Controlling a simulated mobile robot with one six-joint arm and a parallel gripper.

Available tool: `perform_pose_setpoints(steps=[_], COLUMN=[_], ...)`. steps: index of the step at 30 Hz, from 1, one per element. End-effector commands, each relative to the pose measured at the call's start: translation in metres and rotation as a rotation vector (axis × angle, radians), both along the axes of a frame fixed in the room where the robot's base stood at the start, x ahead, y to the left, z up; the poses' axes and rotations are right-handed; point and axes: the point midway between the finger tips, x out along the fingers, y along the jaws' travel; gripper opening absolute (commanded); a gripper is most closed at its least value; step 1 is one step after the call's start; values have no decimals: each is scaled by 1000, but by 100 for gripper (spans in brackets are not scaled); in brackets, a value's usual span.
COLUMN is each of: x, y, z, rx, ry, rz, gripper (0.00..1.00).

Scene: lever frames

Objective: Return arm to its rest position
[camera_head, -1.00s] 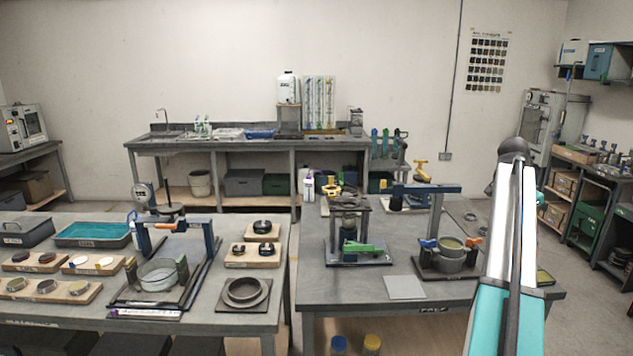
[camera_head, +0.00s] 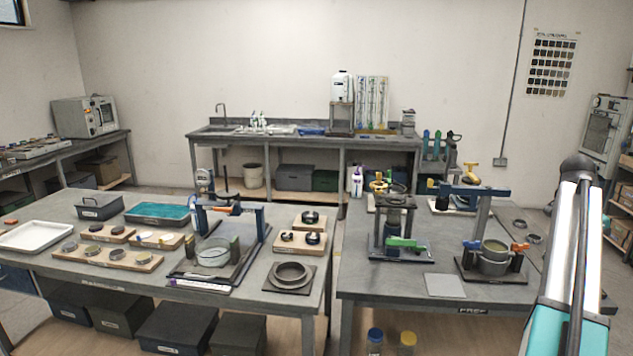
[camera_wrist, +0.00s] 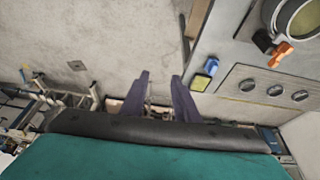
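My arm (camera_head: 570,240), with white and teal links, rises at the right edge of the head view, in front of the right bench. My gripper shows in the wrist view (camera_wrist: 160,77) as two dark purple fingers. The fingers stand apart with a clear gap, and nothing is between them. Bare floor (camera_wrist: 110,40) lies beyond the fingertips. The gripper itself cannot be made out in the head view.
The right bench (camera_head: 445,285) holds a press frame (camera_head: 395,225) and a pot stand (camera_head: 493,258). The left bench (camera_head: 240,305) carries trays, sample boards and a clamp frame. A narrow gap separates the benches. A sink counter (camera_head: 300,140) stands behind.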

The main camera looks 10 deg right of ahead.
Motion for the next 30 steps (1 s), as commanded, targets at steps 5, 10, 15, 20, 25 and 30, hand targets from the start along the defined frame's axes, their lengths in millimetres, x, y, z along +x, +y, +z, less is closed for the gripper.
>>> perform_pose_setpoints(steps=[5, 10, 15, 20, 25, 30], x=[12, 25, 42, 62, 77, 85], y=[13, 29, 55, 94, 139, 186], z=[-24, -53, -97, -154, -213, -271], rx=[19, 42, 78, 126, 178, 228], ry=[15, 33, 61, 97, 135, 174], rz=[45, 102, 186, 300, 424, 545], gripper=[28, 28, 28, 28, 28, 28])
